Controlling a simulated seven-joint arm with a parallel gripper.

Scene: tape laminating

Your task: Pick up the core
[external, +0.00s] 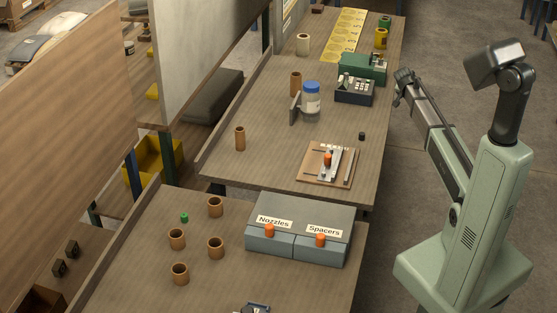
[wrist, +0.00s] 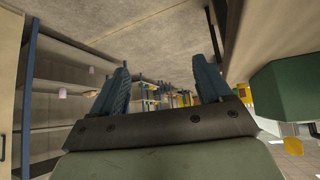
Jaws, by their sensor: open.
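Several brown tubes that look like cores stand upright. On the near table, one is at the back (external: 215,207), one at the left (external: 177,240), one at the right (external: 216,248) and one at the front (external: 180,276). On the far table, one stands near the left edge (external: 240,140) and another farther back (external: 296,84). I cannot tell which one is meant. My gripper (external: 402,84) is beside the right edge of the far table, away from all of them. In the wrist view its fingers (wrist: 164,66) are spread with nothing between them.
A grey drawer box (external: 310,212) labelled Nozzles and Spacers is on the near table. The far table holds a wooden fixture board (external: 314,174), a blue-lidded jar (external: 311,101), a keypad device (external: 355,92) and a green machine (external: 361,68). Its left middle is mostly clear.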

